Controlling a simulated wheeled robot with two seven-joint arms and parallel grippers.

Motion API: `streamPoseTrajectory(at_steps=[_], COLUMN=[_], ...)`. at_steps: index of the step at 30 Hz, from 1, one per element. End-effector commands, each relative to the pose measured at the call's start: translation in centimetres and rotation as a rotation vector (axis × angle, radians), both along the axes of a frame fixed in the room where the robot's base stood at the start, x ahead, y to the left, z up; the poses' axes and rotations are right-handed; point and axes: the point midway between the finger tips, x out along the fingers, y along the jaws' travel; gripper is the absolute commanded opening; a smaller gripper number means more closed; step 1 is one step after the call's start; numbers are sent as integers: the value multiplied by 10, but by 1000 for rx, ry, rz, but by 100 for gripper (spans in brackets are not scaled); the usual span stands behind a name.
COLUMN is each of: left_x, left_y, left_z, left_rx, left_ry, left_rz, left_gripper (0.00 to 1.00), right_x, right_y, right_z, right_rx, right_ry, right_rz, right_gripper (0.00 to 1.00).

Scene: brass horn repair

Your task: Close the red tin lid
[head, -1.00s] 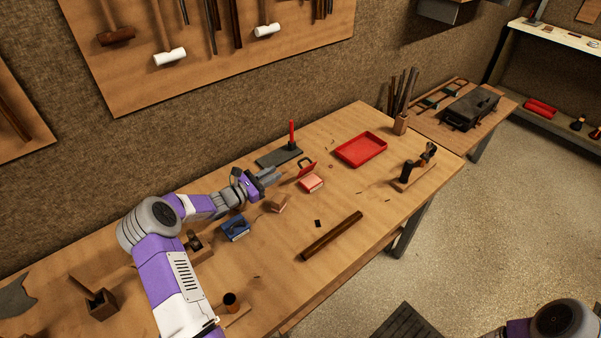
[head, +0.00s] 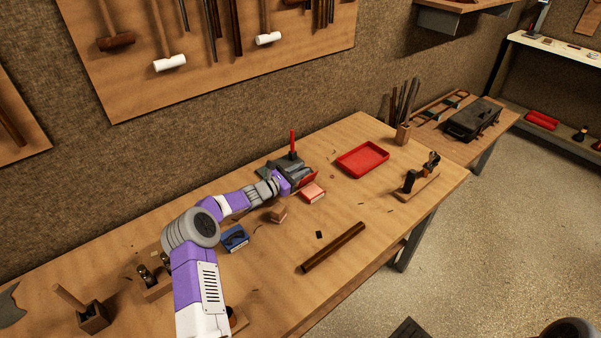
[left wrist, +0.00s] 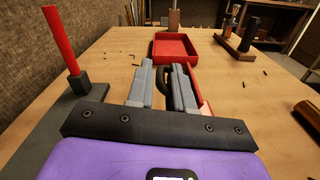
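The red tin (head: 313,194) stands on the workbench with its lid (head: 308,179) raised on the side toward my left gripper. My left gripper (head: 295,170) is beside the raised lid, low over the bench. In the left wrist view its two grey fingers (left wrist: 166,85) are apart, with a dark curved handle (left wrist: 163,84) showing in the gap. Part of the red lid (left wrist: 197,86) shows just right of the right finger. I cannot tell whether a finger touches the lid. My right gripper is out of view.
A dark plate with a red upright handle (head: 292,142) stands close behind my left gripper. A red tray (head: 362,158) lies farther right. A wooden block (head: 277,214), a blue box (head: 235,239) and a dark rod (head: 333,248) lie nearer. The bench's front right is mostly clear.

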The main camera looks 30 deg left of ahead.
Motion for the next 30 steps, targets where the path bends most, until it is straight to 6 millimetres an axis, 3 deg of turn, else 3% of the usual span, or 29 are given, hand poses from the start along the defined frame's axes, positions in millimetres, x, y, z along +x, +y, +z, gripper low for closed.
streamPoseTrajectory(at_steps=[8,12,13,30], left_x=[1,1,1,1], left_y=[0,0,-1,0], left_z=[0,0,0,0], left_rx=[0,0,0,0], left_ry=[0,0,0,0], left_rz=[0,0,0,0], left_gripper=[21,1,0,0], right_x=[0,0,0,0], right_y=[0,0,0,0], right_z=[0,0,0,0], right_rx=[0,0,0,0], right_ry=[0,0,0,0], right_rz=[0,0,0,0], right_gripper=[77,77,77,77])
